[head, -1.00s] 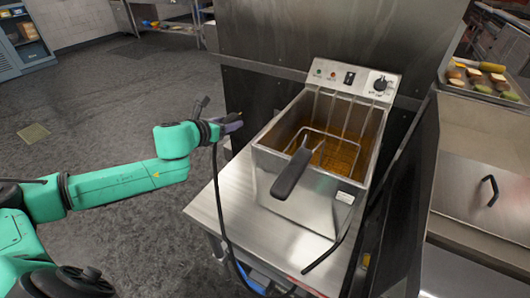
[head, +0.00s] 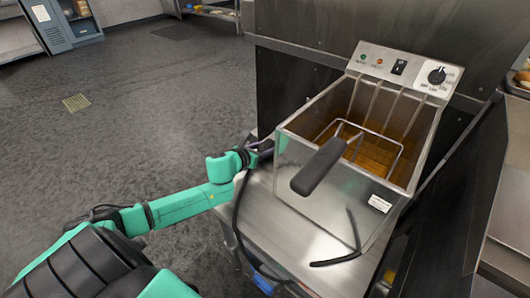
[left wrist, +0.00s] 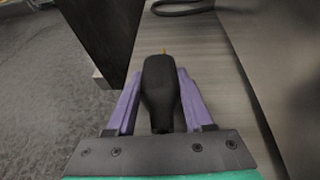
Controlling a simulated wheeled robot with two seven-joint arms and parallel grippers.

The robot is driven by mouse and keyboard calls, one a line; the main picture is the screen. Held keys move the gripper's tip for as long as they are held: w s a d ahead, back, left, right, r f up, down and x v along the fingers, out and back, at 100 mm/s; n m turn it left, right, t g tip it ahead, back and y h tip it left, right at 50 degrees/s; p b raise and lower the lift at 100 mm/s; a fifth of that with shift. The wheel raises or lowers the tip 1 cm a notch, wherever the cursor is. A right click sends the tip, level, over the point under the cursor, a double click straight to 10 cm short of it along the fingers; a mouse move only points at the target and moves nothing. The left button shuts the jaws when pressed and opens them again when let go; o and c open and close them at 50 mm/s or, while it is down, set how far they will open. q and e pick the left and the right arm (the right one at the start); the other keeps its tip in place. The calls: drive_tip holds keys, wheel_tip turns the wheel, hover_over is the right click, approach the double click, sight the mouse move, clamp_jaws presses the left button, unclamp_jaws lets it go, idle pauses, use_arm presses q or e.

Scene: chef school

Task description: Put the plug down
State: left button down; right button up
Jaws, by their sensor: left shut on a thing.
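The black plug (left wrist: 160,88) is held between the purple fingers of my left gripper (left wrist: 158,95), its thin brass-coloured tip pointing away. In the left wrist view it is over the steel table's left strip. In the head view my left gripper (head: 264,148) is beside the fryer's left wall, and the plug itself is mostly hidden. A black cord (head: 236,212) hangs from the gripper down past the table's front edge. My right gripper is not in view.
The steel fryer (head: 345,205), with a basket and black handle (head: 318,167), stands on the steel table (head: 285,245). A dark panel (head: 283,95) rises behind. Bare tabletop shows left of and before the fryer. A black cord end (head: 335,261) lies in front.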

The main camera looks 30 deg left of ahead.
use_arm(q)
drive_tip(key=shift+f, duration=0.25)
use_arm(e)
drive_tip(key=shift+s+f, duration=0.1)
use_arm(q)
drive_tip(key=shift+f, duration=0.1)
drive_tip(key=shift+c, duration=1.4)
unclamp_jaws()
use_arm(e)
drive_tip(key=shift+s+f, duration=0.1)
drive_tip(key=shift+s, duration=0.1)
use_arm(q)
drive_tip(key=shift+r, duration=0.2)
drive_tip(key=p+v, duration=0.2)
drive_tip(key=v, duration=0.9)
drive_tip(key=shift+s+p, duration=0.15)
drive_tip(key=shift+p, duration=0.15)
drive_tip(key=shift+s+r, duration=0.15)
drive_tip(key=shift+s, duration=0.2)
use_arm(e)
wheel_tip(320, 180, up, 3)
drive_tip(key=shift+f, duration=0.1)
